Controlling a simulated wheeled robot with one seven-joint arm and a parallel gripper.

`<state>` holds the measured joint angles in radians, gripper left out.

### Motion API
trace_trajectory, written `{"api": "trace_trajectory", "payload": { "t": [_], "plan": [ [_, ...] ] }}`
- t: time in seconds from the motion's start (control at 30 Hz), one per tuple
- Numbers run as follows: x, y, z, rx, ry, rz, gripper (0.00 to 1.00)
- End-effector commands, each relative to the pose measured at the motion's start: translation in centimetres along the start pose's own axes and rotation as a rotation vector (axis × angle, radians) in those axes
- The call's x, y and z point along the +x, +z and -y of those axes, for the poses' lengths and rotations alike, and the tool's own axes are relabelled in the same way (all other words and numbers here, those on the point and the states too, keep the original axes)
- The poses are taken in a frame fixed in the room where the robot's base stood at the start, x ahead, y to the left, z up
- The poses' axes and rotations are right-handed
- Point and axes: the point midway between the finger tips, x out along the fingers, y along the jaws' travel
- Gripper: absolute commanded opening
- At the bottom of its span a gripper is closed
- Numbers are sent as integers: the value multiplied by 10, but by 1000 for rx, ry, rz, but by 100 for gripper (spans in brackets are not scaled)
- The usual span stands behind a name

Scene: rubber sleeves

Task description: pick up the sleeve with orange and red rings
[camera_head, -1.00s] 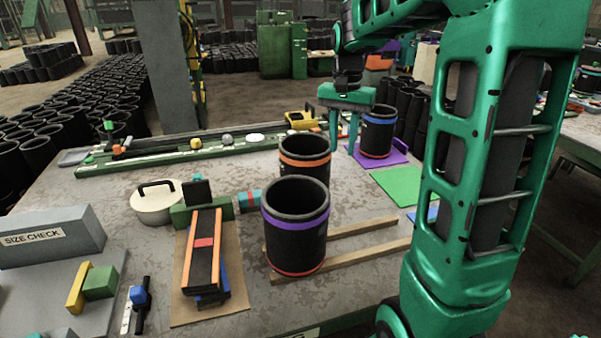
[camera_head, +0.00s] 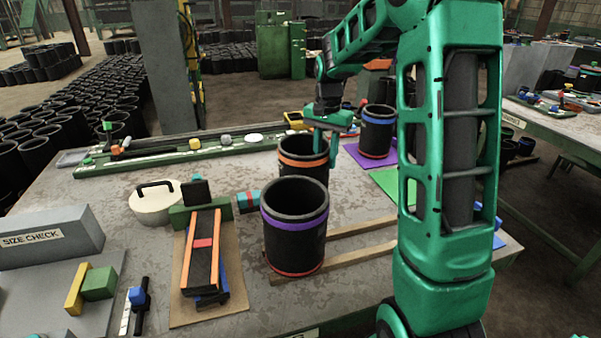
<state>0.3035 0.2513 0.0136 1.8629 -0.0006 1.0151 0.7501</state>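A black sleeve with an orange ring (camera_head: 303,162) near its top stands upright on the table. Its lower part is hidden behind a nearer black sleeve with a purple ring above and a red ring below (camera_head: 295,232), so I cannot see any red ring on it. My gripper (camera_head: 325,150) points down at the right side of the orange-ringed sleeve's rim. Its fingers are apart, one seeming over the rim and one to its right. I cannot tell whether they touch the wall.
A blue-ringed sleeve (camera_head: 377,134) stands on a purple mat (camera_head: 365,160) behind, to the right. Wooden rails (camera_head: 365,255) lie right of the purple-ringed sleeve. A lidded pot (camera_head: 155,204) and a sloped stand (camera_head: 203,262) are to the left. A green rail (camera_head: 150,160) runs along the back.

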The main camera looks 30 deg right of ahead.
Motion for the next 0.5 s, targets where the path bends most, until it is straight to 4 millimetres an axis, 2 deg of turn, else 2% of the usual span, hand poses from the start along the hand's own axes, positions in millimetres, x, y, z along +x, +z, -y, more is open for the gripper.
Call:
{"api": "trace_trajectory", "payload": {
  "t": [0.1,0.23,0.5],
  "plan": [
    [18,0,-4,0,2,2,28],
    [32,0,-4,0,2,2,28],
    [36,0,-3,0,0,0,28]
  ]
}}
